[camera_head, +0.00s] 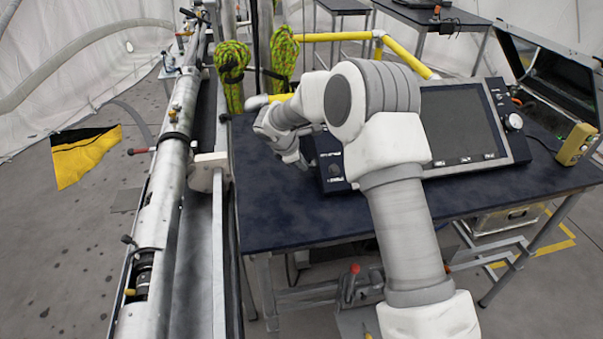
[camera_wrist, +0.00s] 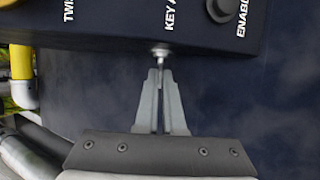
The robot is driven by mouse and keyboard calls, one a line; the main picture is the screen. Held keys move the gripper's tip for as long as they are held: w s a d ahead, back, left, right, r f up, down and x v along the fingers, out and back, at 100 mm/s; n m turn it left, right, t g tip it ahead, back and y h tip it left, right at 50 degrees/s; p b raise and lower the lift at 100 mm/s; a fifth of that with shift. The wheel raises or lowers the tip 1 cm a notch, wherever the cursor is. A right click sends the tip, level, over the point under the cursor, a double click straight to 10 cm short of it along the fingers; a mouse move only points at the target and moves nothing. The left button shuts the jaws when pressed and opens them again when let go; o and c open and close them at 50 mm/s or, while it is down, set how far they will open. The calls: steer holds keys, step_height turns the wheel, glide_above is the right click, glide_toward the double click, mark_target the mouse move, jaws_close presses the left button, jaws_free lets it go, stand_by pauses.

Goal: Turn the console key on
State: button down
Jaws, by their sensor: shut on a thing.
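The console (camera_head: 505,128) stands on the dark blue table, with its big screen facing up toward me. In the wrist view the console's dark panel (camera_wrist: 110,20) carries cut-off white labels reading "TWI", "KEY A" and "ENABL". The small silver key (camera_wrist: 160,53) sticks out of the panel's edge by the "KEY A" label. My gripper (camera_wrist: 160,74) is shut on the key, its two grey fingers close together at it. In the head view my gripper (camera_head: 300,163) is at the console's left end, and the key cannot be made out there. The key's turn angle is unclear.
A dark round knob (camera_wrist: 221,8) sits on the panel right of the key. The dark blue table (camera_head: 285,215) is bare left of the console. A long metal rail assembly (camera_head: 165,190) stands at left.

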steer(key=shift+s+f+m+t+y+b, duration=0.2)
steer(key=shift+t+b, duration=0.65)
steer(key=shift+b, duration=2.8)
steer(key=shift+s+f+m+t+b, duration=0.2)
steer(key=shift+t+b, duration=0.7)
steer(key=shift+b, duration=2.7)
steer(key=shift+s+f+m+t+y+b, duration=0.15)
steer(key=shift+f+t+b, duration=0.5)
steer(key=shift+b, duration=3)
steer(key=t+b, duration=0.2)
steer(key=b, duration=0.5)
steer(key=shift+d+r+m+b, duration=0.1)
steer(key=shift+r+m+b, duration=0.05)
steer(key=shift+m+b, duration=0.2)
steer(key=t+b, duration=0.2)
steer(key=shift+s+m+b, duration=0.15)
steer(key=shift+m+b, duration=0.15)
steer(key=shift+b, duration=0.05)
steer(key=shift+t+b, duration=0.35)
steer(key=shift+t, duration=0.55)
steer(key=shift+m, duration=0.4)
steer(key=c, duration=1)
jaws_free()
steer(key=shift+s, duration=0.1)
steer(key=v, duration=0.5)
steer(key=p+v, duration=0.1)
steer(key=v, duration=0.5)
steer(key=f+p+v, duration=0.1)
steer(key=v, duration=0.5)
steer(key=shift+s, duration=0.2)
